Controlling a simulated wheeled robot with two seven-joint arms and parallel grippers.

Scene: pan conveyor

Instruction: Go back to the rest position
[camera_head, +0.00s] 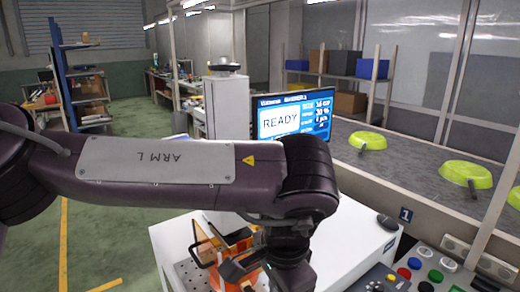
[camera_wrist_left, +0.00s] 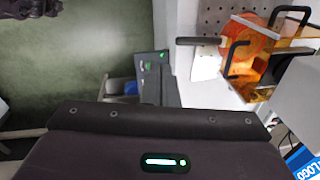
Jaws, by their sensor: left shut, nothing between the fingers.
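My left arm spans the head view from the left and bends down at the wrist. My left gripper (camera_head: 236,269) is low in the centre, dark, partly hidden by the wrist and hard to make out. It is shut and empty, over the white worktable (camera_head: 345,238). In the left wrist view a dark housing with a green light fills the bottom, and the fingertips do not show clearly. My right gripper is not in view.
An orange unit with black handles (camera_wrist_left: 252,55) is close to my left wrist on the worktable. The conveyor (camera_head: 405,160) on the right carries lime-green pans (camera_head: 466,174). A monitor reading READY (camera_head: 285,120) stands behind the arm. A button panel (camera_head: 425,275) is at front right. The left floor is open.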

